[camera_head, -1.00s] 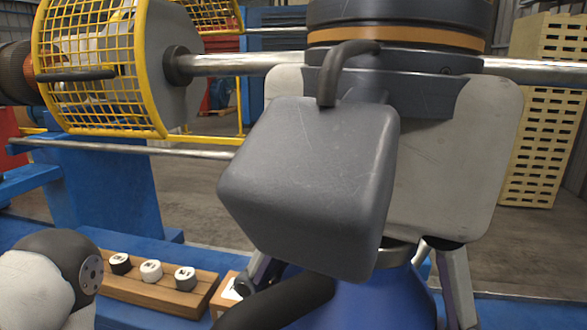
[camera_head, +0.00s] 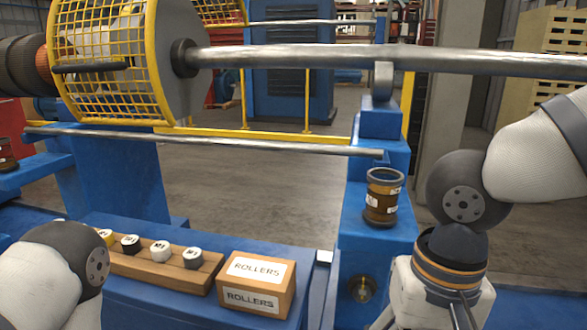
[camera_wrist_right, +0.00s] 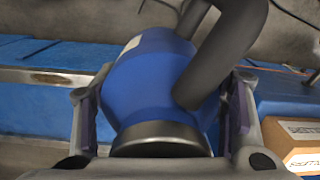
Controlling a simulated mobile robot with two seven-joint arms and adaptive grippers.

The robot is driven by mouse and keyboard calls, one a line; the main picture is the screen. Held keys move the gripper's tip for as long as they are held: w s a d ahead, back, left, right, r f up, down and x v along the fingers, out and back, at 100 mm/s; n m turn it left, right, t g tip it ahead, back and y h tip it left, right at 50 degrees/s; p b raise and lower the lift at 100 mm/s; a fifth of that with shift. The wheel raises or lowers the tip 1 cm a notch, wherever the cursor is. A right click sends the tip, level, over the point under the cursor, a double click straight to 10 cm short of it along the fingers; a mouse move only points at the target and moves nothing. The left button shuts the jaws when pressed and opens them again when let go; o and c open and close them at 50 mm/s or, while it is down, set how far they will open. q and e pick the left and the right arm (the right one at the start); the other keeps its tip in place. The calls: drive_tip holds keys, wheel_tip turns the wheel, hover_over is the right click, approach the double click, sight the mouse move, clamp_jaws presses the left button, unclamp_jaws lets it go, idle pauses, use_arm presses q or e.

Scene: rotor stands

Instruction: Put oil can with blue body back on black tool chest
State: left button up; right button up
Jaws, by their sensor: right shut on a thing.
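The oil can (camera_wrist_right: 150,78) with its blue body, dark base ring and thick dark handle or spout fills the middle of the right wrist view. My right gripper (camera_wrist_right: 163,105) is shut on it, one finger on each side of the body. In the head view only my right arm and wrist show at the lower right; the fingers and the can are cut off or hidden there. My left gripper is out of view, with only part of the left arm at the lower left. I cannot make out a black tool chest.
A cardboard rollers box (camera_head: 256,286) sits beside a wooden block with several rollers (camera_head: 165,262) on the blue stand. A brown jar (camera_head: 383,198) stands on a blue ledge. A yellow cage guard (camera_head: 105,70) and a long metal shaft (camera_head: 300,56) span the back.

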drive_tip(key=w+d+f+n, duration=0.1)
drive_tip(key=w+d+f, duration=0.2)
drive_tip(key=f, duration=0.3)
drive_tip(key=shift+d+f, duration=0.4)
drive_tip(key=shift+d, duration=0.05)
